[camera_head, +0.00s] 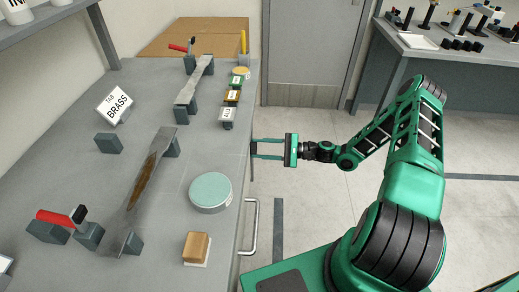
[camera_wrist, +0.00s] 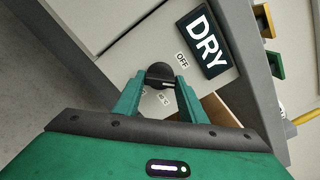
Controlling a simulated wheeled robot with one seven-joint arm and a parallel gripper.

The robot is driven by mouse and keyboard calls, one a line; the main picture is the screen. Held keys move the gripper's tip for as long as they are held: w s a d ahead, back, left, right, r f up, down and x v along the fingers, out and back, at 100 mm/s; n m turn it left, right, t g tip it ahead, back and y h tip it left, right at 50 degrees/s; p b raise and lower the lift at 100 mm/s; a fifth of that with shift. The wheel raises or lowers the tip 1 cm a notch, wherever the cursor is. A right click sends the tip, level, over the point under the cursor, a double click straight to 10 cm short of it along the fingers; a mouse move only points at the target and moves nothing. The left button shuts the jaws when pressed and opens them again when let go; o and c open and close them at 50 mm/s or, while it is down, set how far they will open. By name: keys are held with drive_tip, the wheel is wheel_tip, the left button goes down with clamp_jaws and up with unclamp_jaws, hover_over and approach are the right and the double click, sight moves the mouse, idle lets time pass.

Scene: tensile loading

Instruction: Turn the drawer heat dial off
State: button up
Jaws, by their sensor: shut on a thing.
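The heat dial (camera_wrist: 160,73) is a round black knob on the light grey drawer front in the wrist view. My gripper (camera_wrist: 159,84) is shut on it, with one green finger on each side. A small white OFF label (camera_wrist: 182,60) sits up and right of the dial. Another small label (camera_wrist: 164,99) is just below it, partly hidden between the fingers and too small to read surely. A black DRY plate (camera_wrist: 204,43) is at the right. In the head view my gripper (camera_head: 254,148) reaches the bench's front side, and the dial is hidden there.
The grey bench top (camera_head: 175,215) overhangs the drawer front. A metal handle (camera_head: 252,228) sticks out from the bench front. The floor before the door (camera_head: 312,45) is clear.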

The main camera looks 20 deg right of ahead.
drive_tip(key=shift+f+n, duration=0.15)
drive_tip(key=shift+n, duration=4.05)
drive_tip(key=o, duration=1.1)
drive_tip(key=shift+c, duration=0.2)
drive_tip(key=shift+d, duration=0.1)
drive_tip(key=v, duration=1)
drive_tip(key=shift+d, duration=0.3)
drive_tip(key=shift+s+n, duration=0.1)
drive_tip(key=shift+n, duration=0.2)
